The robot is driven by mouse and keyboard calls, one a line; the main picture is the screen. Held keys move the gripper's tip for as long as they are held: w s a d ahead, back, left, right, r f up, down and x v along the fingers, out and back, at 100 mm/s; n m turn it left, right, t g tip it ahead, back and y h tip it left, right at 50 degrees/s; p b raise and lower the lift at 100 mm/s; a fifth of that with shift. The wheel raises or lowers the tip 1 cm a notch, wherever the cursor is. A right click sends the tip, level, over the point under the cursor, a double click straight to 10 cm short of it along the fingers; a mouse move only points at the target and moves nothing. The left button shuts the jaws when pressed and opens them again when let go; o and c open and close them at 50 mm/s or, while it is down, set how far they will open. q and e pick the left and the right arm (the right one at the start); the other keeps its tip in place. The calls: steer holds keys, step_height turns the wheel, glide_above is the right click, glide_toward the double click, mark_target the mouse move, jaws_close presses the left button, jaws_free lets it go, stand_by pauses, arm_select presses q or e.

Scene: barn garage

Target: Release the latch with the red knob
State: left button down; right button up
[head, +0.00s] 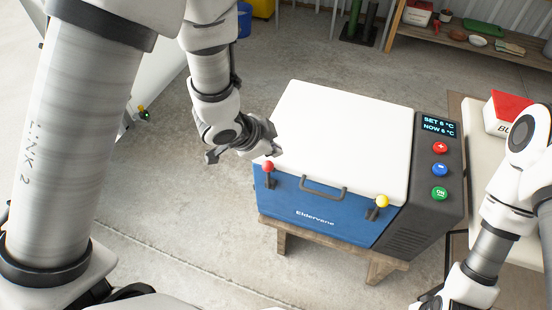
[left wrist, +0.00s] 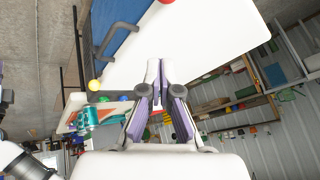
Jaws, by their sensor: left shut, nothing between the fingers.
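A blue cooler (head: 320,210) with a white lid (head: 345,125) stands on a wooden stand. The latch with the red knob (head: 267,166) is at the left of its front face, knob up. The red knob also shows at the top edge of the left wrist view (left wrist: 167,2). A second latch has a yellow knob (head: 383,201), also in the left wrist view (left wrist: 94,85). My left gripper (head: 270,150) is shut and empty, just above and behind the red knob in the head view; contact cannot be told. My right arm shows at right, its gripper out of view.
A grey handle (head: 323,188) sits between the latches. A control panel (head: 439,150) with several buttons is on the right. A table with a red and white box (head: 508,112) stands beyond it. Shelves (head: 480,45) line the back wall.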

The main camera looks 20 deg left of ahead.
arm_select(q)
glide_toward(282, 164)
steer(key=w+d+f, duration=0.4)
steer(key=w+d, duration=0.1)
steer(key=shift+f+b, duration=0.3)
steer(key=shift+f, duration=0.1)
steer(key=s+a, duration=0.2)
steer(key=a, duration=0.1)
steer(key=shift+a+f, duration=0.2)
steer(key=shift+a, duration=0.1)
steer(key=shift+d, duration=0.1)
